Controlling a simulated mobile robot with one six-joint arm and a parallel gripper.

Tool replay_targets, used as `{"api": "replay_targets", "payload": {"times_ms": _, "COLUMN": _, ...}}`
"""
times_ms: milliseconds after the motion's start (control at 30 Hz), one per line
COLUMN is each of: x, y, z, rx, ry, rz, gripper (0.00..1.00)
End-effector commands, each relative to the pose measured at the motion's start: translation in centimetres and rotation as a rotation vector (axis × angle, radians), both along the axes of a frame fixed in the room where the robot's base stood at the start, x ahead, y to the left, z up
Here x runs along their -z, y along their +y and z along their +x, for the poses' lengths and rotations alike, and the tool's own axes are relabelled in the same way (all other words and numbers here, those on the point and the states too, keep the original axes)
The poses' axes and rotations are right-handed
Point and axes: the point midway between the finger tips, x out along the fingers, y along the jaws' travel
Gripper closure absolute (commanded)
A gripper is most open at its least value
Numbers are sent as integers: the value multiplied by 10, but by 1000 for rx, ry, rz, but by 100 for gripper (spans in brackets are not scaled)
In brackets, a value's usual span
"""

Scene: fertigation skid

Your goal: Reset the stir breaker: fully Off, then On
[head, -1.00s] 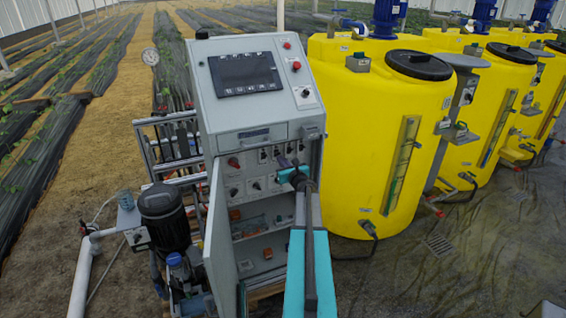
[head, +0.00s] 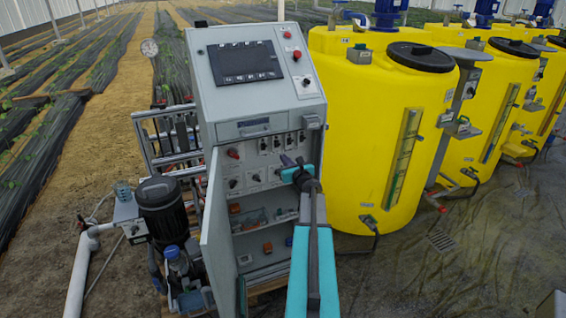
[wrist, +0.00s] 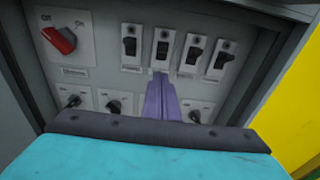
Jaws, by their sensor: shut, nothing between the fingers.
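The open cabinet's inner panel holds a row of several breakers with dark levers, seen in the wrist view as a first (wrist: 130,46), a second (wrist: 162,50), a third (wrist: 193,56) and a fourth (wrist: 224,60). Their labels are too small to read, so I cannot tell which is the stir breaker, or their On or Off positions. In the head view the row (head: 276,143) is small. My gripper (wrist: 162,84) has purple fingers, shut and empty. Their tips are just below the second breaker; contact is unclear. In the head view my gripper (head: 287,160) is in front of the panel.
A red rotary switch (wrist: 60,40) is left of the breakers. Small dark knobs (wrist: 114,106) sit in a row below, partly hidden by my gripper. The cabinet door (head: 216,235) stands open at left. A yellow tank (head: 360,130) stands close at right.

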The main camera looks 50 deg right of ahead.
Motion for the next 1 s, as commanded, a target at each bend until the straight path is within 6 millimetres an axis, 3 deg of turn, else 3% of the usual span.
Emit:
{"api": "replay_targets", "payload": {"times_ms": 600, "x": -42, "y": 24, "z": -44, "rx": 0, "ry": -1, "rz": 0, "gripper": 100}}
{"api": "replay_targets", "payload": {"times_ms": 1000, "x": -49, "y": 27, "z": -49, "rx": -2, "ry": 0, "rz": 0, "gripper": 100}}
